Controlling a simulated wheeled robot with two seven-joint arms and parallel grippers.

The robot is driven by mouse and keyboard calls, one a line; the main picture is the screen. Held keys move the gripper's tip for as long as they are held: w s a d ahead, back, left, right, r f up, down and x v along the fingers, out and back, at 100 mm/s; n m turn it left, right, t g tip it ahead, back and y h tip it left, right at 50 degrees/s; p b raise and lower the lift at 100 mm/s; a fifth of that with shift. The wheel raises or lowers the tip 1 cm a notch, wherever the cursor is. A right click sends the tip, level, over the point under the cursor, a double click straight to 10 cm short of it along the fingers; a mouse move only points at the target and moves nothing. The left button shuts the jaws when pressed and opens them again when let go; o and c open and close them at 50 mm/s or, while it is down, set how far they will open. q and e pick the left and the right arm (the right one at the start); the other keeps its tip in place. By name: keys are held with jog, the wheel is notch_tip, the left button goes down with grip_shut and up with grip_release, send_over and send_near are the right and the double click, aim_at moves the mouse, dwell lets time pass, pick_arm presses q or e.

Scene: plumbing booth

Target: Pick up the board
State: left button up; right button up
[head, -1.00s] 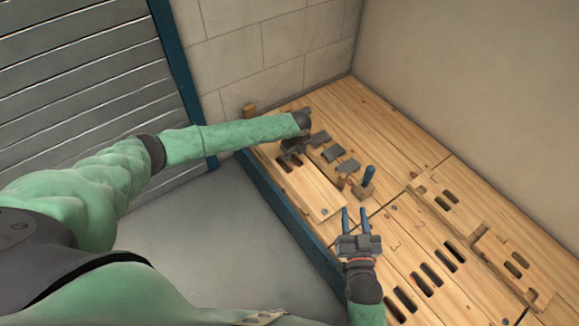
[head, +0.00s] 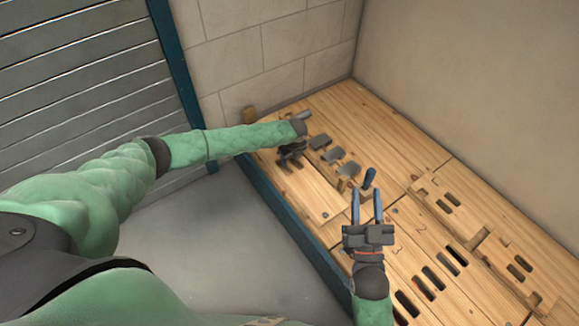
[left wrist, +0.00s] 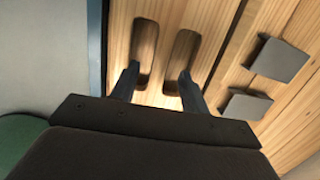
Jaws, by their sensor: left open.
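A light wooden board (head: 318,198) with dark slots lies on the left part of the workbench, along its blue front edge. My left gripper (head: 285,157) is over the far end of this board, by its slots. In the left wrist view its two fingers (left wrist: 159,86) are spread apart and point down at two dark oblong slots in the board (left wrist: 165,30). Nothing shows between the fingers; whether the tips enter the slots I cannot tell. My right gripper (head: 367,205) is open and empty, above the bench right of the board's near end.
Other slotted wooden pieces (head: 437,192) lie along the wall (head: 480,90).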

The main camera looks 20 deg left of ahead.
aim_at(289, 164)
pick_arm(q)
jog(key=f, duration=0.3)
jog(key=shift+w+a+f+b, duration=0.15)
jog(key=shift+w+a+b, duration=0.05)
jog(key=shift+b, duration=0.15)
pick_arm(e)
notch_tip(289, 164, up, 8)
jog(key=s+t, duration=0.2)
jog(key=shift+d+f+t+y, duration=0.15)
jog(key=shift+d+t+y, duration=0.25)
jog(key=shift+d, duration=0.05)
pick_arm(q)
jog(key=shift+c, duration=0.3)
grip_shut()
